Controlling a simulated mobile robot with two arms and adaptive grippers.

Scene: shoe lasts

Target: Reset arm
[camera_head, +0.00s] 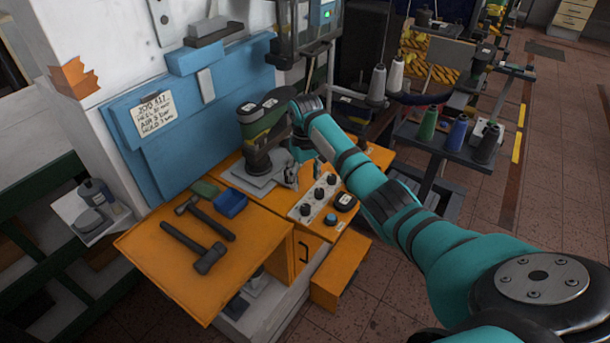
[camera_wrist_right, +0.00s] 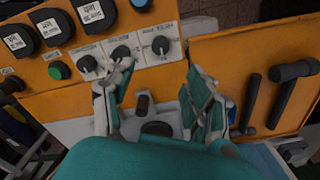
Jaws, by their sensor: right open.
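My right arm comes in from the right in the head view, and its gripper (camera_head: 291,176) hangs over the orange bench beside the grey plate (camera_head: 250,179). A dark green and black shoe-last form (camera_head: 262,122) sits on a dark post on that plate, just left of the gripper. In the wrist view the right gripper (camera_wrist_right: 158,98) has its fingers spread wide, with nothing held between them. A pale base with a dark post (camera_wrist_right: 157,128) shows between and below the fingers. My left gripper is in neither view.
A control panel with dark knobs (camera_head: 319,194) lies close to the right gripper; its knobs (camera_wrist_right: 121,54) also show in the wrist view. Two hammers (camera_head: 194,247), a blue tray (camera_head: 231,204) and a green block (camera_head: 205,188) lie on the orange bench (camera_head: 165,275). Thread spools (camera_head: 457,133) stand behind.

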